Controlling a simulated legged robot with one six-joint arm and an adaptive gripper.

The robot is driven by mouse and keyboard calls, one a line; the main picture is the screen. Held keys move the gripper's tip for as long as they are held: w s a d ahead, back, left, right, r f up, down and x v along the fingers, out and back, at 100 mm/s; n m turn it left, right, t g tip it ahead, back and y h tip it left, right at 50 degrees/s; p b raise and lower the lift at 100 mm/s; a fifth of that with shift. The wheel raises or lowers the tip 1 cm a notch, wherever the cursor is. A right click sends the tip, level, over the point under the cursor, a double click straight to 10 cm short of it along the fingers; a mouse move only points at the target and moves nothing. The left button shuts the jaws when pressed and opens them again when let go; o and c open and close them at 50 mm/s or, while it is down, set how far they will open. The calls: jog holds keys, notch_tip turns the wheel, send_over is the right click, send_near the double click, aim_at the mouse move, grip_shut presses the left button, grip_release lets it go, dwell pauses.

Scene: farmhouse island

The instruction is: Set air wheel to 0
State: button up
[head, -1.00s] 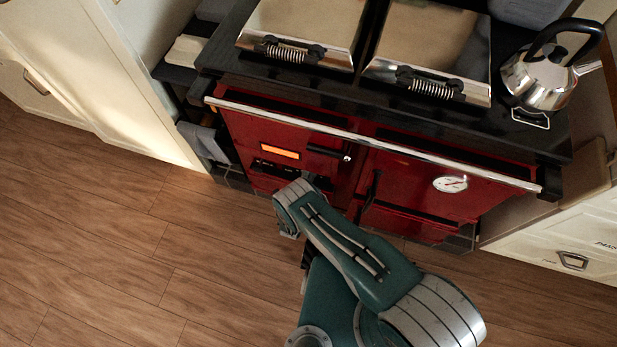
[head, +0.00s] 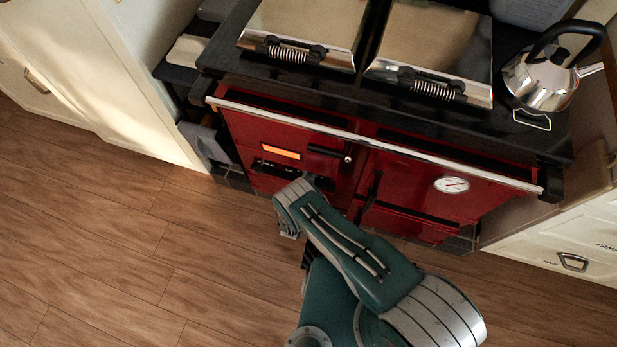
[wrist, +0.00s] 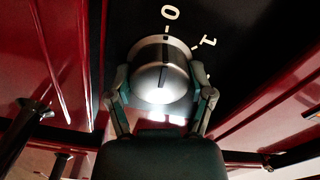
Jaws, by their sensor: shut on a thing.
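The air wheel (wrist: 160,84) is a round silver knob on a black panel in the wrist view. White marks 0 (wrist: 170,13) and 1 (wrist: 208,42) stand above it and to its upper right. A dark line on the knob points up, roughly towards the 0. My gripper (wrist: 160,77) is shut on the wheel, one finger on its left side and one on its right. In the head view my arm hides the gripper and the wheel at the lower left front of the red range cooker (head: 410,188).
A chrome rail (head: 380,145) runs along the cooker's front. A round gauge (head: 451,184) is on the right door. A steel kettle (head: 542,78) stands on the right of the top. Cream cabinets (head: 95,75) flank the cooker. The wooden floor (head: 110,235) at left is clear.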

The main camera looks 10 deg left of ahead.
jog(key=shift+s+d+f, duration=0.15)
jog(key=shift+d+f, duration=0.05)
jog(key=o, duration=1.1)
jog(key=shift+r, duration=0.1)
jog(key=shift+a, duration=0.1)
jog(key=s, duration=1.1)
jog(key=shift+s+a, duration=0.4)
jog(key=shift+a, duration=0.05)
